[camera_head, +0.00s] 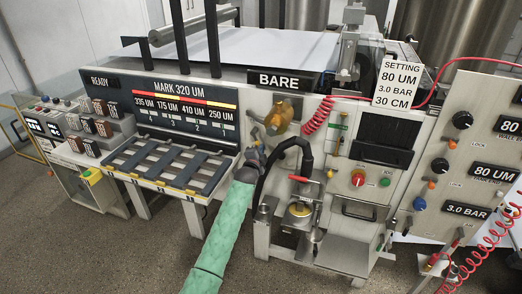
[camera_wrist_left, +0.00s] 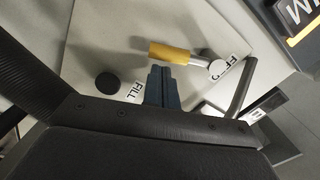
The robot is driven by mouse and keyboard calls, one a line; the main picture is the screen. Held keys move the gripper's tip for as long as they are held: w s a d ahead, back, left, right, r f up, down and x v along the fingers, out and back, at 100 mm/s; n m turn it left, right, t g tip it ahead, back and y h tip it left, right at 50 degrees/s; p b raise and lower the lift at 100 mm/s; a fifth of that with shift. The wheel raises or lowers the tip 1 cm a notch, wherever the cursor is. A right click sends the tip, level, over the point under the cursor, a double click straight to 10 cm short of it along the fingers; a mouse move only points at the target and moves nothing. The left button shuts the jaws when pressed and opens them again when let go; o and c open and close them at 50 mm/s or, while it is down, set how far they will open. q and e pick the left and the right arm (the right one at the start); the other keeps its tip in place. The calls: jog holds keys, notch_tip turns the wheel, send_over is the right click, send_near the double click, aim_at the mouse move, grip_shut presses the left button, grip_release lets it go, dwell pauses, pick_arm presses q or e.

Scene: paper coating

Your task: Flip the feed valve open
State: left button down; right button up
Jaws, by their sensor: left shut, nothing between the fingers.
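The feed valve's yellow lever handle (camera_wrist_left: 170,52) lies nearly sideways in the left wrist view, joined by a metal stem to a round pale hub (camera_wrist_left: 217,69). A partly covered label that seems to read FEED (camera_wrist_left: 234,66) is beside the hub. My left gripper (camera_wrist_left: 161,72) is shut and empty, its blue-grey fingertips just below the handle; I cannot tell whether they touch it. In the head view, my left gripper (camera_head: 254,152) is at the machine's front, left of the black hose. My right gripper is not in view.
A FILL label (camera_wrist_left: 133,91) and a dark round spot (camera_wrist_left: 107,82) are on the pale panel. In the head view, a brass-coloured fitting (camera_head: 280,117) is above my gripper, and the black hose (camera_head: 268,178) curves close to its right. Slotted tray (camera_head: 170,160) is left.

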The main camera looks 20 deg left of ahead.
pick_arm(q)
jog(key=shift+f, duration=0.1)
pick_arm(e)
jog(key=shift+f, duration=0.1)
pick_arm(q)
jog(key=a+m+b, duration=0.1)
jog(key=m, duration=0.1)
jog(key=a+f+m+b, duration=0.1)
jog(key=m+b, duration=0.1)
jog(key=shift+a+f, duration=0.1)
jog(key=shift+a, duration=0.05)
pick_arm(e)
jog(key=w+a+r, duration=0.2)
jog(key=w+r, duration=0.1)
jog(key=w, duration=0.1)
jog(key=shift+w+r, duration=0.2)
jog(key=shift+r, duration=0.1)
